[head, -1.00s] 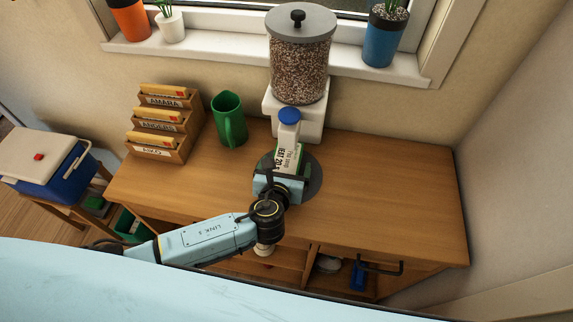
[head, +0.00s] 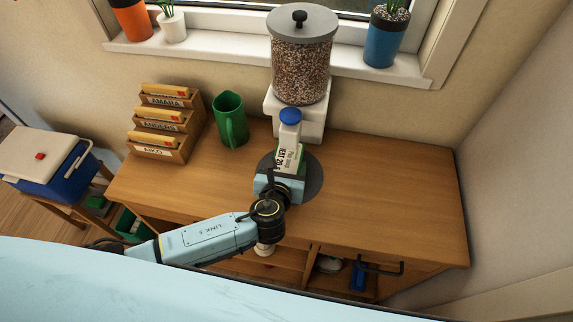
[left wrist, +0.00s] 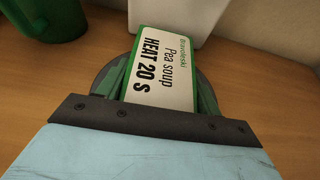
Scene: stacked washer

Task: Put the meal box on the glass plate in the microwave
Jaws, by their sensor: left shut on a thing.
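The meal box (head: 290,157) has a white label reading "Pea soup HEAT 20 S" and green sides. It is on or just above a dark round disc on the wooden cabinet top. I cannot tell whether it touches the disc. My left gripper (head: 275,177) is shut on it from the front. My right gripper is not in view. No microwave or glass plate can be made out.
The dark round disc (head: 314,180) lies under the box. Behind it stands a cereal dispenser (head: 300,70) with a white base and blue knob. A green mug (head: 229,120) and a card rack (head: 160,135) stand to the left. The cabinet top (head: 395,195) is clear at right.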

